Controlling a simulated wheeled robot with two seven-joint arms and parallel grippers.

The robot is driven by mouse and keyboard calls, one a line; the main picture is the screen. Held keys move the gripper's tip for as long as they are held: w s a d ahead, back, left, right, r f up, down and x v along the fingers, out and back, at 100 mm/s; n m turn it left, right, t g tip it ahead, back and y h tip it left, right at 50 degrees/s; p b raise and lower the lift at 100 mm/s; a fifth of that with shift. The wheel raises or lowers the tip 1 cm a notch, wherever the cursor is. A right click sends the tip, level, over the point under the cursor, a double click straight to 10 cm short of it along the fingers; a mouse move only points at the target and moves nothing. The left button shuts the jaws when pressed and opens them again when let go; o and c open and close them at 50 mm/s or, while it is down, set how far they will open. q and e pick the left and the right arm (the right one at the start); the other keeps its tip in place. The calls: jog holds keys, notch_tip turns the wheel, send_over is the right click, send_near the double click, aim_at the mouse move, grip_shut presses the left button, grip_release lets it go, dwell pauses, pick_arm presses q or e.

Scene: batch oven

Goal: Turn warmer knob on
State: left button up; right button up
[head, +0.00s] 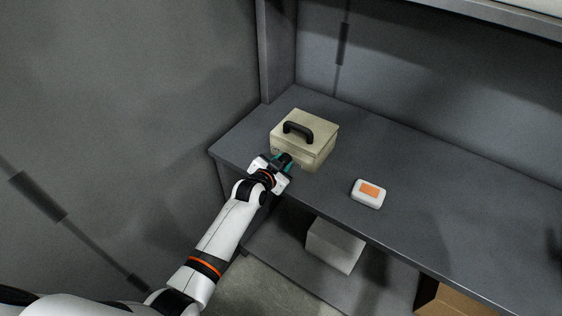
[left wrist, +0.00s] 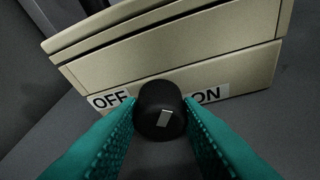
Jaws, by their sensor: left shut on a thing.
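The warmer (head: 308,152) is a beige box with a black handle on its lid, standing on the grey bench. It also shows in the left wrist view (left wrist: 180,52). Its black knob (left wrist: 161,110) has a white mark on its face, between an OFF label (left wrist: 108,99) on the left and an ON label (left wrist: 208,95) on the right. The mark leans slightly to the right at its top. My left gripper (head: 284,163) is at the front of the box. Its teal fingers (left wrist: 160,125) are shut on the knob, one on each side. My right gripper is not in view.
A white case with an orange label (head: 368,193) lies on the bench (head: 430,190) to the right of the warmer. A white box (head: 335,245) and a brown carton (head: 455,300) are below the bench top.

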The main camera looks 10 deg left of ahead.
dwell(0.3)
pick_arm(q)
jog(key=o, duration=1)
jog(key=shift+c, duration=0.2)
jog(key=shift+s, duration=0.1)
jog(key=v, duration=1.2)
jog(key=shift+b, duration=0.3)
jog(key=shift+f, duration=0.1)
